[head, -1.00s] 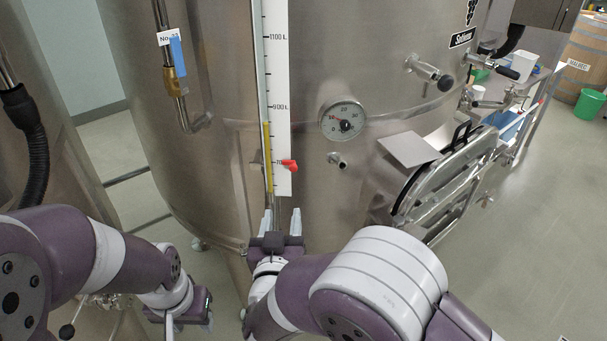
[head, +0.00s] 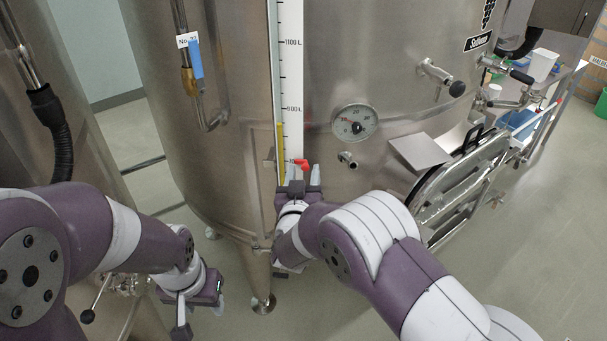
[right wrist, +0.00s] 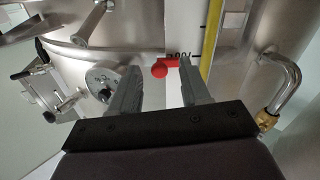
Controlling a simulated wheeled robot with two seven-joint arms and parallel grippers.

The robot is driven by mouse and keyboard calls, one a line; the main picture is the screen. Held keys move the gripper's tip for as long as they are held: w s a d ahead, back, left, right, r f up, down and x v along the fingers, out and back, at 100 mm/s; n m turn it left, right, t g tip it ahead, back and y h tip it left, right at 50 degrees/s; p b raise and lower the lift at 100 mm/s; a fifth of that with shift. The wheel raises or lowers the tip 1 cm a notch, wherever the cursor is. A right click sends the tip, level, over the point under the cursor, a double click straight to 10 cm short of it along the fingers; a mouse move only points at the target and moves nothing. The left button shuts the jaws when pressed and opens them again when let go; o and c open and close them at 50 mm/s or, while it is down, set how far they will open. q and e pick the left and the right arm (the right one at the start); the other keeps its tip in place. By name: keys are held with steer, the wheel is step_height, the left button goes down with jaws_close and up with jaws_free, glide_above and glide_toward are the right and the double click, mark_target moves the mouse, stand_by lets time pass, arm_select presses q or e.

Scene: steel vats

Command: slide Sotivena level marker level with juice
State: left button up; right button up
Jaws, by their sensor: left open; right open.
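The red level marker (head: 301,163) sits low on the white scale strip (head: 291,70) of the steel vat. The yellow juice column (head: 281,145) stands in the sight tube beside the strip. Its top is clearly above the marker, a little below the 900 line. My right gripper (head: 303,176) is open just below the marker, fingers pointing up at it. In the right wrist view the marker (right wrist: 164,68) shows between the open fingertips, with no finger visibly closed on it. My left gripper (head: 208,297) is low at the left, away from the scale.
A round dial gauge (head: 355,122) and a small tap (head: 347,159) stick out right of the scale. The black name sign (head: 478,41) is higher up.

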steer(key=shift+d, duration=0.1)
jaws_close()
step_height(320, 180, up, 10)
steer(key=p, duration=0.4)
steer(key=shift+r, duration=0.2)
jaws_free()
